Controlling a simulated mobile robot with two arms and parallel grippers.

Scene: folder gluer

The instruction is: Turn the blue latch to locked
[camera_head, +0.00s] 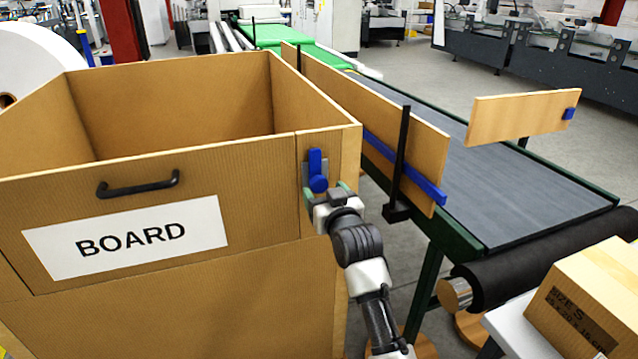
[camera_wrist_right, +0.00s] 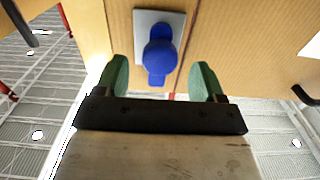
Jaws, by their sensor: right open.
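The blue latch (camera_head: 316,168) is on a grey plate at the right end of the BOARD box's front panel, beside the seam. In the head view its handle points up from a round knob. The latch also shows in the right wrist view (camera_wrist_right: 160,52), ahead of the fingers, on its pale plate. My right gripper (camera_head: 327,192) is just below and in front of the latch. My left gripper is not in view.
The open cardboard box (camera_head: 150,270) with a black handle (camera_head: 138,186) fills the left. A conveyor (camera_head: 520,190) with wooden side boards and a black post (camera_head: 401,160) stands close on the right. A carton (camera_head: 590,300) sits at the lower right.

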